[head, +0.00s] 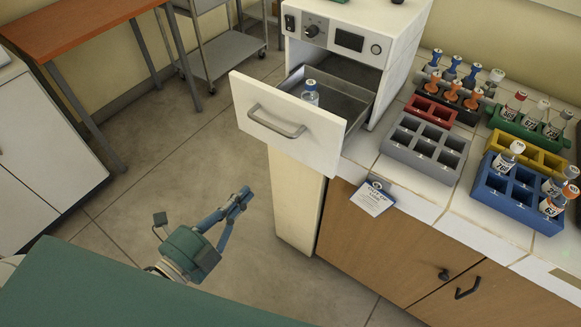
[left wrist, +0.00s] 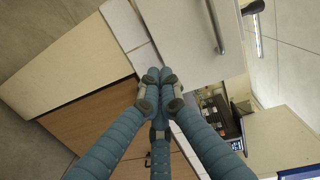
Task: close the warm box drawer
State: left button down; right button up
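The warm box (head: 352,38) is a white unit with a knob and display, standing on the counter. Its drawer (head: 285,125) is pulled out, with a grey bar handle (head: 276,121) on the white front. My right gripper is not in view.
On the counter right of the box stand a grey rack (head: 424,148), a red rack (head: 431,108), a blue rack (head: 516,195) and other racks, several holding vials. The floor (head: 150,190) left of the counter is clear.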

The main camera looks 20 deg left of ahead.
pick_arm(q)
notch_tip(320, 180, up, 5)
jog(key=s+d+m+h, duration=0.1)
jog(key=d+m, duration=0.1)
jog(key=p, duration=0.4)
send_near(289, 144)
jog(key=w+d+r, duration=0.2)
jog(key=w+d, duration=0.2)
jog(key=w, duration=0.1)
jog(key=shift+w+t, duration=0.4)
jog(key=shift+w, duration=0.15)
jog(key=shift+w+d, duration=0.1)
jog(key=shift+w, duration=0.4)
jog(key=b+x, duration=0.1)
jog(key=x, duration=1.7)
jog(key=shift+w+d+f, duration=0.1)
jog(key=shift+w+d, duration=0.15)
jog(key=shift+w, duration=0.2)
jog(key=shift+r, duration=0.2)
jog(key=shift+r, duration=0.2)
